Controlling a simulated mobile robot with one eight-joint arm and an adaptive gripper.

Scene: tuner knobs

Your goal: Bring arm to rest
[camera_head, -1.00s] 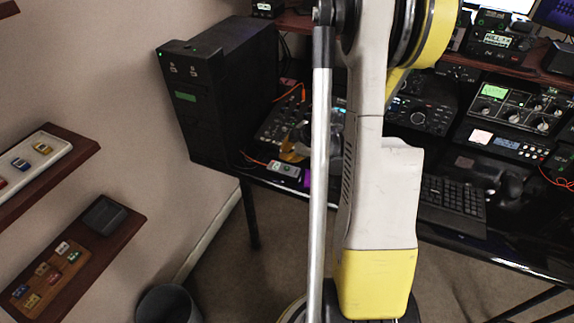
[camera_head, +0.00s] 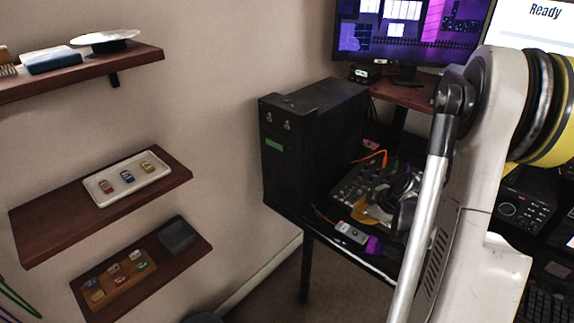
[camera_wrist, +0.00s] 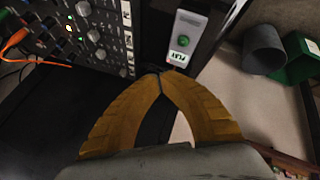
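My arm (camera_head: 465,240) reaches across the right side of the head view, over the desk. My gripper (camera_wrist: 160,75) shows two orange-yellow fingers in the wrist view, with their tips together and nothing visible between them. In the head view the gripper (camera_head: 368,213) is small and partly hidden among dark parts of my arm. A white box with a green button (camera_wrist: 184,40) and a "PLAY" label lies just beyond the fingertips. It also shows near the desk's left front edge in the head view (camera_head: 351,232), beside a purple piece (camera_head: 373,245).
A mixer panel with knobs (camera_wrist: 95,30) and orange cables is close to the gripper. A black computer tower (camera_head: 315,140) stands left of it. Wall shelves (camera_head: 100,205) hold small trays on the left. A grey bin (camera_wrist: 264,48) and a green container (camera_wrist: 298,60) are beyond the desk.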

